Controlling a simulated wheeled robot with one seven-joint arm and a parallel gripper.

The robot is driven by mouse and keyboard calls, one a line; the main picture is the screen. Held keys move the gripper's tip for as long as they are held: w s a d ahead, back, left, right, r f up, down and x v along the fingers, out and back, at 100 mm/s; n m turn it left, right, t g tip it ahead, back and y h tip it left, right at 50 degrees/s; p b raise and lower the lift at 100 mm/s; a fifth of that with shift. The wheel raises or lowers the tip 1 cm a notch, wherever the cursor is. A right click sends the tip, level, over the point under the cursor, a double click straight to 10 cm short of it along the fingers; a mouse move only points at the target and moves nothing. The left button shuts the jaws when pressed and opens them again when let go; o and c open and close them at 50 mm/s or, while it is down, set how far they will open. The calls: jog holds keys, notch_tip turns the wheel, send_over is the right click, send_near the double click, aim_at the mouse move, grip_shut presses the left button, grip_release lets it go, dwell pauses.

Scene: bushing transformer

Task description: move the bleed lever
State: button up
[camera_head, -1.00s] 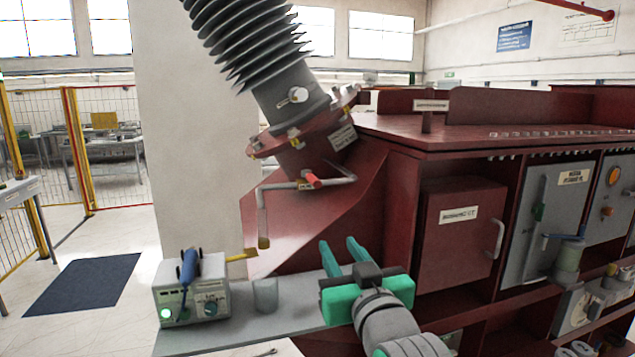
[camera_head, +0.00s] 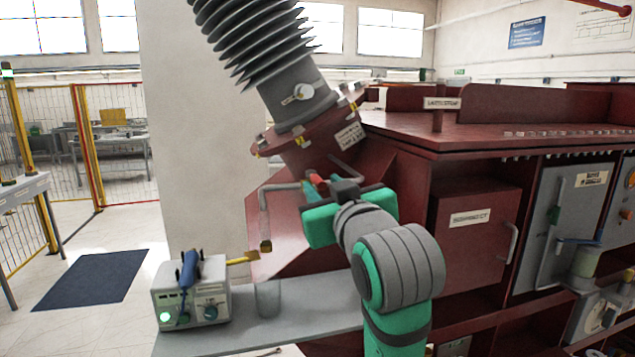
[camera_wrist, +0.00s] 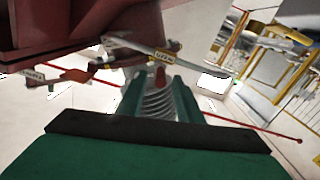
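A red lever (camera_head: 317,180) sits on the grey pipe (camera_head: 280,187) below the tilted bushing. It is partly hidden by my gripper (camera_head: 322,178) in the head view. In the wrist view, a reddish piece (camera_wrist: 160,74) shows between the fingertips of my gripper (camera_wrist: 160,84), below a small label (camera_wrist: 165,57) that I cannot read surely. The fingers are spread apart. I cannot tell whether either finger touches the lever.
The ribbed bushing (camera_head: 262,50) rises above my gripper. The dark red tank (camera_head: 400,175) stands close on the right. A grey shelf (camera_head: 310,300) below carries a test box (camera_head: 190,295) and a clear cup (camera_head: 268,298). Open floor lies to the left.

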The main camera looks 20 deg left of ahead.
aim_at(315, 179)
jog(key=shift+x, duration=1.95)
grip_shut()
